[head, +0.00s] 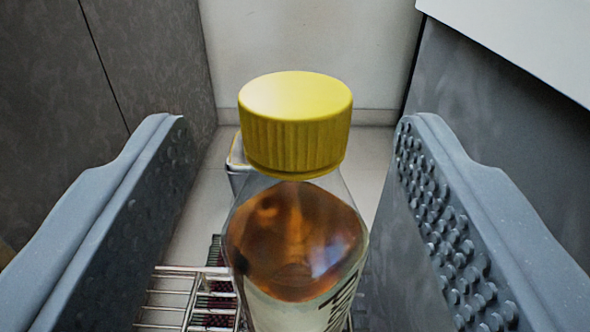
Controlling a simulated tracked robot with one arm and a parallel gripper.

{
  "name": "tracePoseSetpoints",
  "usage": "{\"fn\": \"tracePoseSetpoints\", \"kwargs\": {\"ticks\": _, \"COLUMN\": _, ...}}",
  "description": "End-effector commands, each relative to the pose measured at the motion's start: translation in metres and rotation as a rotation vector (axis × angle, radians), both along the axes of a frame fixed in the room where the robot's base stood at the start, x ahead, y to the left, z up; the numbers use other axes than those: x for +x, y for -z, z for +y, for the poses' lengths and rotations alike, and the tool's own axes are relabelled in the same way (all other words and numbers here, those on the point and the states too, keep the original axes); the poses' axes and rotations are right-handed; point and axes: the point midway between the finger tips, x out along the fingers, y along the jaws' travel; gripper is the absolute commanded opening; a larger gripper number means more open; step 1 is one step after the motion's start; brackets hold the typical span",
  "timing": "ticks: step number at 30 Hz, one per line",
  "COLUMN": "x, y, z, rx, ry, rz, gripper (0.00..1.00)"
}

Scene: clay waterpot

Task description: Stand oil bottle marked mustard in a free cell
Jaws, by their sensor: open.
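A clear bottle (293,243) with amber-brown oil and a ribbed yellow cap (295,122) stands upright in the middle of the head view. Part of a dark letter marking shows at its lower right, cut off by the frame edge, so I cannot read the word. My gripper (290,135) is open, with one studded grey finger on each side of the bottle. A gap shows between each finger and the bottle. A wire rack (175,298) shows low behind the bottle at the left. The bottle hides much of it, and I cannot tell which cells are free.
A grey bin-like object (237,165) stands on the pale floor behind the bottle, partly hidden. Dark panels flank the space at left (150,60) and right (480,120). A pale wall (310,40) closes the back. A white surface edge juts in at top right.

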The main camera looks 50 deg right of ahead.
Motion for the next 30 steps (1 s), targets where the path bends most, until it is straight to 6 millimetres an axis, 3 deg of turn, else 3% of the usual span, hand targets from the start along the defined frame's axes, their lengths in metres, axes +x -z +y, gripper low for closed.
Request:
{"fn": "tracePoseSetpoints", "kwargs": {"ticks": 6, "x": -0.027, "y": 0.0, "z": 0.037, "rx": 0.003, "ry": -0.003, "rz": 0.002, "gripper": 0.57}}
{"fn": "tracePoseSetpoints", "kwargs": {"ticks": 15, "x": -0.055, "y": 0.0, "z": 0.071, "rx": 0.001, "ry": -0.001, "rz": 0.001, "gripper": 0.57}}
{"fn": "tracePoseSetpoints", "kwargs": {"ticks": 30, "x": -0.065, "y": 0.0, "z": 0.082, "rx": 0.001, "ry": 0.001, "rz": -0.002, "gripper": 0.57}}
